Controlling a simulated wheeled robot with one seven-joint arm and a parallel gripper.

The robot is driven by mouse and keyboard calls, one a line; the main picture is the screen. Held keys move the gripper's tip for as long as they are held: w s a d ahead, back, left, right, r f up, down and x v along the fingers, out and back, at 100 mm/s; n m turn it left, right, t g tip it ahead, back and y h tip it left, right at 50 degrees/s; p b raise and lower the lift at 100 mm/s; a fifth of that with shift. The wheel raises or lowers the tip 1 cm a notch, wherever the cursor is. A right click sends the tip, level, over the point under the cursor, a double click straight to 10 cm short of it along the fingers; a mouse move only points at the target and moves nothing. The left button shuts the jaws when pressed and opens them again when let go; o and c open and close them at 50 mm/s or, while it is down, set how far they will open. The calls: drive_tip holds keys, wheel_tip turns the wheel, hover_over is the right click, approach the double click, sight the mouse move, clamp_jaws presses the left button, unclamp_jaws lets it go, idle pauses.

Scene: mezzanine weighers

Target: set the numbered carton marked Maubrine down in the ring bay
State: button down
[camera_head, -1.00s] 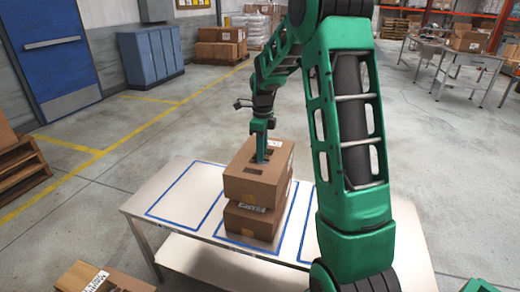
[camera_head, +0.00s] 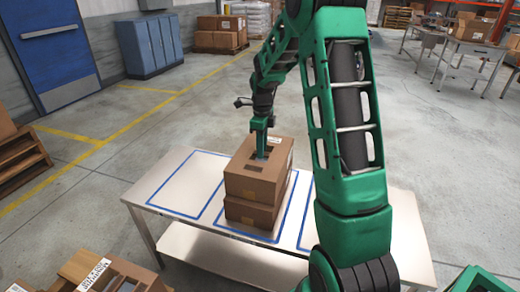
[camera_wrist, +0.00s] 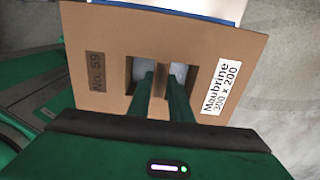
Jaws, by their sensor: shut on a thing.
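The carton marked Maubrine (camera_wrist: 240,62) is brown, with a white name label and a "No. 59" patch on its top. In the head view it is the upper carton (camera_head: 250,188) of a stack of two on the white table (camera_head: 150,188). My gripper (camera_head: 261,157) is shut on the strip between its two hand holes, fingers pointing down, as the wrist view also shows (camera_wrist: 162,88). A second brown carton (camera_head: 250,216) lies directly underneath, inside the middle blue outline. I cannot tell whether the two cartons touch. No ring mark shows; the middle bay's floor is mostly covered.
The left blue-outlined bay (camera_head: 172,190) is empty. Another outlined bay to the right is partly hidden by my arm. Cartons (camera_head: 100,278) stand at the bottom left, and wooden pallets (camera_head: 22,160) at the left edge. Open floor lies beyond the table.

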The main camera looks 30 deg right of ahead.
drive_tip(key=shift+f, duration=0.15)
idle(0.3)
drive_tip(key=c, duration=1.5)
unclamp_jaws()
drive_tip(key=shift+c, duration=0.2)
